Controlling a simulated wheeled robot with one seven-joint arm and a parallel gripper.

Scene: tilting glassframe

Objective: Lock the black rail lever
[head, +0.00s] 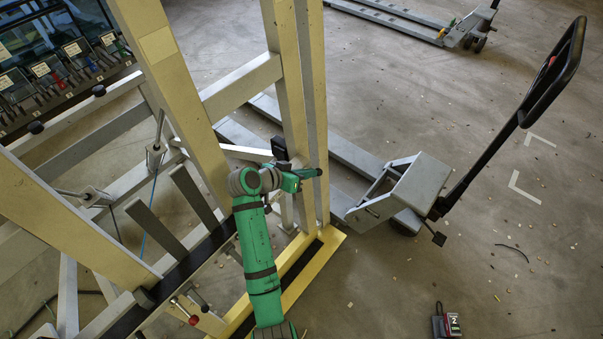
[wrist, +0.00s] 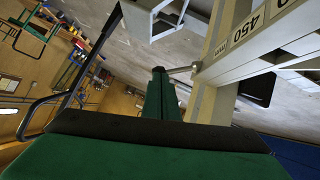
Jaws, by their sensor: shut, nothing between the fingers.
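My gripper (head: 314,173) is in front of the yellow upright posts of the glass frame, with its fingers together and nothing between them. In the wrist view my gripper (wrist: 158,72) points away from the camera. A short metal rod (wrist: 181,69) sticks out from a pale beam and ends close beside the fingertips; I cannot tell whether they touch. A black rail (head: 190,262) runs along the lower frame in the head view, partly behind my green arm. A small lever with a red knob (head: 193,320) sits near its lower end. I cannot tell which lever is the black rail's.
A grey pallet jack (head: 408,188) with a black handle (head: 553,70) stands right of the frame. A yellow base beam (head: 320,265) lies along the floor. A small red-and-black box (head: 447,325) is at the bottom right. The floor at right is mostly clear.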

